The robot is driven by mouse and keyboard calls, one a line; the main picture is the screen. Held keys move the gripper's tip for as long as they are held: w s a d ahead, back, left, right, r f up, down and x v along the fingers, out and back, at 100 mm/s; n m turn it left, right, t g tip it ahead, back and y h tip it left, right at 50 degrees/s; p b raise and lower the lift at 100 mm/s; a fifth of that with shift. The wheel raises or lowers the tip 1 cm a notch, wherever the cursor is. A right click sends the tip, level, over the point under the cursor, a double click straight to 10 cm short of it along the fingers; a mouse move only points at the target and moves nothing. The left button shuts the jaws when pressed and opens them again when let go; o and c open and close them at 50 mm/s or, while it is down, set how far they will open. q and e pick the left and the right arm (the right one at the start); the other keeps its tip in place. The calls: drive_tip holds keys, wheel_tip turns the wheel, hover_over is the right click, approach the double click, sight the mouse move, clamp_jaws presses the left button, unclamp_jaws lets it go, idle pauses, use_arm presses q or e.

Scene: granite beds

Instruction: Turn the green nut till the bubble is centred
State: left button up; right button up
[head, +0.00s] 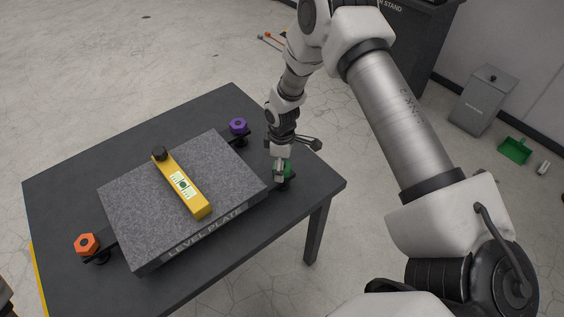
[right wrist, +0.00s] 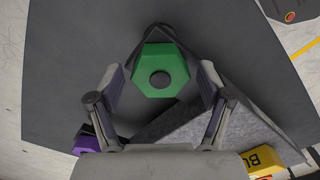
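The green nut (head: 288,167) is at the right corner of the granite level plate (head: 130,190). My right gripper (head: 281,173) reaches down over it and partly hides it. In the right wrist view the green hexagonal nut (right wrist: 163,70) lies between the two fingers of my right gripper (right wrist: 160,82), with a gap on both sides, so the gripper is open. A yellow level (head: 195,201) lies across the plate; its pale green vial (head: 182,185) shows, but the bubble's exact position is too small to tell. My left gripper is not in view.
An orange nut (head: 87,243) and a purple nut (head: 238,126) stand at other supports of the plate. Everything rests on a dark table (head: 66,193).

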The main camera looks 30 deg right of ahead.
wheel_tip(320, 180, up, 6)
drive_tip(key=p, duration=0.5)
drive_tip(key=shift+r, duration=0.15)
